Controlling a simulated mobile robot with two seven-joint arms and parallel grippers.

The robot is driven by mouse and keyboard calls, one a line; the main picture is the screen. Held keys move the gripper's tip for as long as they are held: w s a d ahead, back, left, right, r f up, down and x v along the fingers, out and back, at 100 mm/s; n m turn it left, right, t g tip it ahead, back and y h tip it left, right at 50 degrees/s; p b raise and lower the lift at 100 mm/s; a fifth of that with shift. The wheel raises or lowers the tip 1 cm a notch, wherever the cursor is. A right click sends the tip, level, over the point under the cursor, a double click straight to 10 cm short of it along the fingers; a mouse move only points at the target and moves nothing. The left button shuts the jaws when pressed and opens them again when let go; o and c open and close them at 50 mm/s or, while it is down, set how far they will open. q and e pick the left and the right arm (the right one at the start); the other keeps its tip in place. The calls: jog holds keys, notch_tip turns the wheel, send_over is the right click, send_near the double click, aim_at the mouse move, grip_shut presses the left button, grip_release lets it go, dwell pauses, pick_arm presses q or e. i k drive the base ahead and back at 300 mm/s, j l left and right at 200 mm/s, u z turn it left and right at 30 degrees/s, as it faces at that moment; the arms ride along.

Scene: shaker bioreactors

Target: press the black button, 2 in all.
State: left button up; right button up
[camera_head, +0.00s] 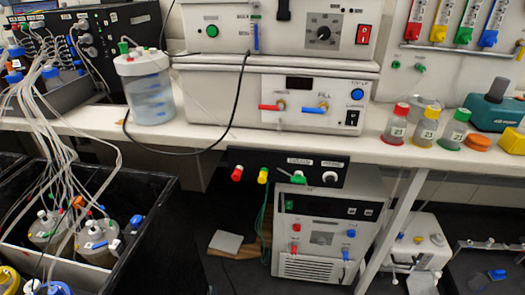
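Neither of my grippers is in view. Several black controls show on the equipment. A small black rocker switch (352,117) sits at the lower right of the white bench unit (210,95), below a round blue button (357,95). Small black controls (351,211) are on the white unit (310,269) under the bench. I cannot tell which of these is the black button, or whether any is pressed in.
A lidded liquid container (149,98) stands on the bench (200,139) at left. Capped bottles stand at right, near a teal device (493,110). Tubes run down into a black crate (150,185) holding several vessels. A thin black cable hangs across the bench front.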

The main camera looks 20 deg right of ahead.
aim_at(330, 180)
jog(key=z, duration=1.3)
